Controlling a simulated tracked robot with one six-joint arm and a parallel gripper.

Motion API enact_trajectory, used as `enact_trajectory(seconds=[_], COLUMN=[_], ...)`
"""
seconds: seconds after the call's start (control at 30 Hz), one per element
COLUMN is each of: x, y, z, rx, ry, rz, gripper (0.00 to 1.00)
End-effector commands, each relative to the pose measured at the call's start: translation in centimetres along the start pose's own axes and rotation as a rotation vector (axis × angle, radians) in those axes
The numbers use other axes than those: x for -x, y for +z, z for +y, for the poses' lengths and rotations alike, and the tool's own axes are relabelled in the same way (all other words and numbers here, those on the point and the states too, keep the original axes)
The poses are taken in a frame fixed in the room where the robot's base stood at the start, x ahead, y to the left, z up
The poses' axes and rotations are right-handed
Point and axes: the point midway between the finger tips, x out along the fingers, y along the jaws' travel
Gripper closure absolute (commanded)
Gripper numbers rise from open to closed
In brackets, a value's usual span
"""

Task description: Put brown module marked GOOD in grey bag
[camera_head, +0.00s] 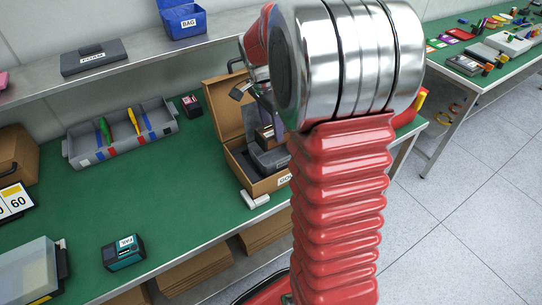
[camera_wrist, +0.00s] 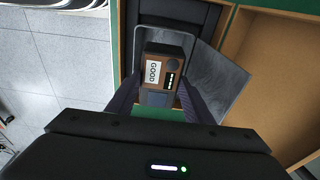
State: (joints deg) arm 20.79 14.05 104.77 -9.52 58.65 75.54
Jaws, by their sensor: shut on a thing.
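The brown module marked GOOD (camera_wrist: 166,70) is between the two fingers of my gripper (camera_wrist: 158,96) in the wrist view, with its white label facing the camera. In the head view the module (camera_head: 264,135) shows small below my gripper (camera_head: 262,118), partly hidden by my arm. In the head view the grey bag (camera_head: 270,160) sits in an open brown case. I cannot tell whether the module touches the bag.
The brown case (camera_head: 224,108) stands open at the bench's right end, lid up. A grey tray (camera_head: 122,133) with screwdrivers, a teal device (camera_head: 123,253) and a clear-lidded box (camera_head: 28,272) are on the green bench. A blue bin (camera_head: 183,20) stands on the shelf. The bench's middle is clear.

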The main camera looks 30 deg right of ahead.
Motion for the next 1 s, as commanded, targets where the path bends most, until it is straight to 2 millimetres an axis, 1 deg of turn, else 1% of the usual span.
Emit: enact_trajectory(seconds=[0.2,0.43,0.57,0.7,0.8,0.9,1.0], x=[-0.1,-0.4,-1.8,-4.2,-5.5,-6.3,-6.4], y=[-0.7,-1.0,-0.8,-0.5,-0.3,-0.2,-0.2], z=[0.4,0.6,0.6,0.7,0.6,0.6,0.6], rx=[-0.022,-0.029,-0.029,-0.028,-0.029,-0.03,-0.03], ry=[0.003,0.005,0.007,0.009,0.006,0.006,0.005], rz=[0.001,0.0,-0.001,-0.001,0.0,0.001,0.001], gripper=[0.81,0.81,0.81,0.81,0.81,0.81,0.81])
